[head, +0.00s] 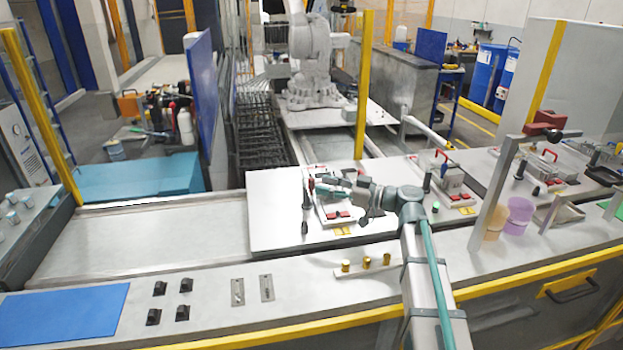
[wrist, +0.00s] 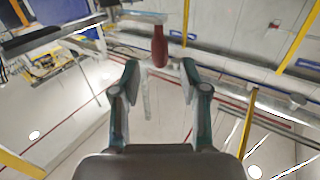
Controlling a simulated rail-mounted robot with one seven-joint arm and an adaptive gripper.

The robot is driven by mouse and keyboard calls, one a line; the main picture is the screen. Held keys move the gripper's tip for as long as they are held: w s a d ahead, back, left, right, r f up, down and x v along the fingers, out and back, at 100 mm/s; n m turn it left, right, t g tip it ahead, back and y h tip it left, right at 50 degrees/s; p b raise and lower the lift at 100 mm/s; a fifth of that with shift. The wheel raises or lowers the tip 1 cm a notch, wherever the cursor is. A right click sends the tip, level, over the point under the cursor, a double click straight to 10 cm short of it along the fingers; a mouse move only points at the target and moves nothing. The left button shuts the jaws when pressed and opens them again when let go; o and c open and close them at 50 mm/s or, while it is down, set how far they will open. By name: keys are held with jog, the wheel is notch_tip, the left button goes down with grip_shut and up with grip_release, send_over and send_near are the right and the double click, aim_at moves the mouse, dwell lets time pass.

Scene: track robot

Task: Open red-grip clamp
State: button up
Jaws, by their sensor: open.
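In the wrist view, a clamp's red grip (wrist: 159,46) points down on a pale metal arm (wrist: 138,17). My gripper (wrist: 160,70) is open, with one finger on each side below the grip. The grip shows just beyond the fingertips, and I cannot tell whether either finger touches it. In the head view, my gripper (head: 322,188) is over the fixture plate (head: 275,205), close beside a small red grip (head: 311,184). My fingers and wrist partly hide the clamp there.
Small red blocks (head: 338,215) sit on the plate below my gripper. Another fixture with red parts (head: 450,180) stands to the right. A yellow post (head: 364,85) rises behind the plate. Brass pegs (head: 366,263) stand in front. The grey tray (head: 150,240) at left is empty.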

aim_at(311, 194)
jog(key=p+x, duration=0.1)
jog(key=x, duration=0.3)
jog(key=shift+w+a, duration=0.15)
jog(key=shift+a, duration=0.25)
grip_shut()
